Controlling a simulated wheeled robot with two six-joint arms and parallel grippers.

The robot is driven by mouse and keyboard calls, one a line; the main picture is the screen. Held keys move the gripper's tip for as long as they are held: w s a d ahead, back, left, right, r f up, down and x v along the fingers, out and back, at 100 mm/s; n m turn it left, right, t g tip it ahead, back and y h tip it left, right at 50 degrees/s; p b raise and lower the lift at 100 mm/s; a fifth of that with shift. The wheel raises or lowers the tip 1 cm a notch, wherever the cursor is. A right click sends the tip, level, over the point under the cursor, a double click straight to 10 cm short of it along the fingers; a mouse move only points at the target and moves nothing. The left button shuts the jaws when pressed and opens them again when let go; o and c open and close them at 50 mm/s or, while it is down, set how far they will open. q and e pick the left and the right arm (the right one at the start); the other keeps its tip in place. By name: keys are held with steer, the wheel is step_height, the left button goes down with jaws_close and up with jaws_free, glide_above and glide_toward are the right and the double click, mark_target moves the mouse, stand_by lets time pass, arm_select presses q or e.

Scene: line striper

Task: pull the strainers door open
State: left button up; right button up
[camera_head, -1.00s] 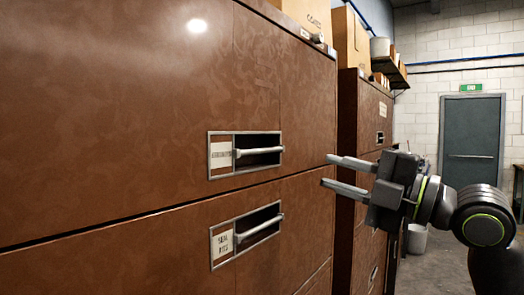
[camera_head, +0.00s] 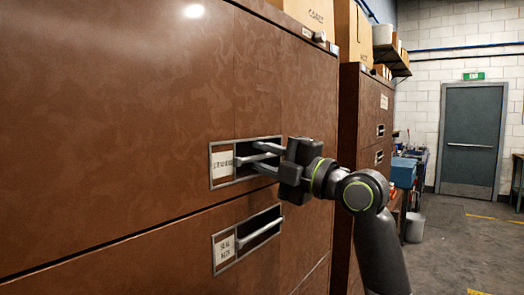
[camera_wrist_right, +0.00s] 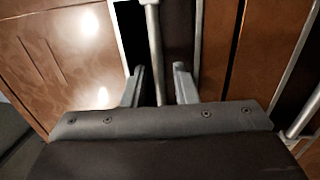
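The strainers door (camera_head: 120,150) is the large brown upper panel, with its label (camera_head: 222,164) in a recessed metal frame. It looks closed. Its bar handle (camera_head: 240,161) lies across the recess; the wrist view shows the bar (camera_wrist_right: 155,45) too. My right gripper (camera_head: 256,156) is at this recess, its fingers reaching in from the right. In the wrist view its two fingers (camera_wrist_right: 160,85) are apart, with the bar passing between them and a gap visible on each side. My left gripper is not in view.
A lower panel with a "seal kits" label (camera_head: 224,248) has its own bar handle (camera_head: 260,232) just below. Another brown cabinet (camera_head: 368,110) stands beyond, with boxes on top. The floor (camera_head: 450,250) on the right is open, towards a grey door (camera_head: 471,140).

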steer(key=shift+w+a, duration=0.2)
jaws_close()
stand_by(0.4)
